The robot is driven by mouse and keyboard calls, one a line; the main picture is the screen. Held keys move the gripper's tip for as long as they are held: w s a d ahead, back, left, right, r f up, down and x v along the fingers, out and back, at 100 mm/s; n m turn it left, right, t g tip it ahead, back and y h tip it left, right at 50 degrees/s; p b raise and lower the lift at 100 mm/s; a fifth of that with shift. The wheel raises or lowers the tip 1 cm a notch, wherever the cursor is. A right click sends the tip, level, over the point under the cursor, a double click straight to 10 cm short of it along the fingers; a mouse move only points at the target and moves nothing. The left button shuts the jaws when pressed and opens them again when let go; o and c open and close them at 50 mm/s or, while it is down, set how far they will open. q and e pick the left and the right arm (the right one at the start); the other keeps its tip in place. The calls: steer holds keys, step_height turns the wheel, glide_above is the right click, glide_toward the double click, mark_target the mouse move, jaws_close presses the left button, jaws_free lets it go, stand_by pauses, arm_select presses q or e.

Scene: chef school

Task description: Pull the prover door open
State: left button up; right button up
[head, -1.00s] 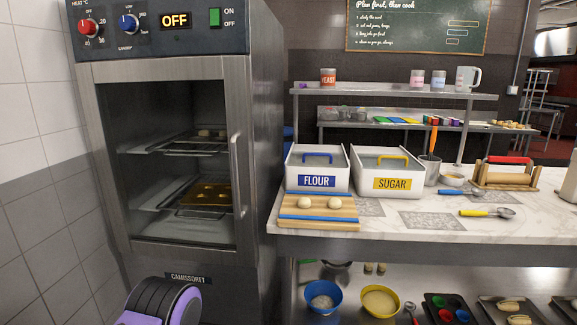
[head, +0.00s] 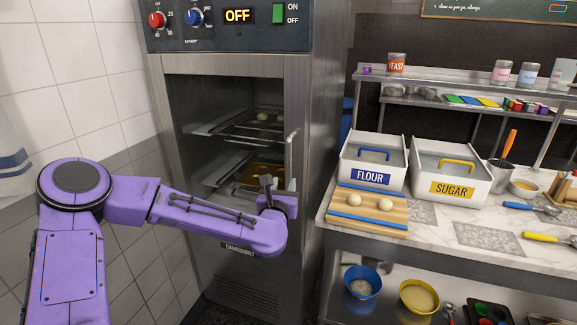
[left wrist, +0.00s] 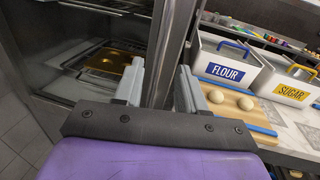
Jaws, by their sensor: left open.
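The prover (head: 240,70) is a tall steel cabinet; its glass door (head: 299,100) looks shut. The vertical door handle (head: 291,160) is on the door's right side. My left gripper (head: 267,183) is in front of the door's lower right part, by the handle's lower end. In the left wrist view a vertical metal bar (left wrist: 172,45), apparently the handle, stands between the two open fingers. I cannot tell whether either finger touches it. My right gripper is not in view.
To the right is a marble counter (head: 440,240) with a flour bin (head: 372,178), a sugar bin (head: 453,188) and a dough board (head: 368,214). Bowls stand on the shelf below. A tiled wall (head: 100,60) is at the left. Trays are inside the prover.

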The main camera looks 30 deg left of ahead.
mark_target(289, 172)
arm_select(q)
steer(key=p+x, duration=0.3)
steer(key=x, duration=0.5)
steer(key=shift+w+f, duration=0.1)
steer(key=shift+w, duration=0.2)
steer(key=shift+w+a+f, duration=0.1)
steer(key=shift+w+a, duration=0.15)
steer(key=shift+w, duration=0.15)
jaws_close()
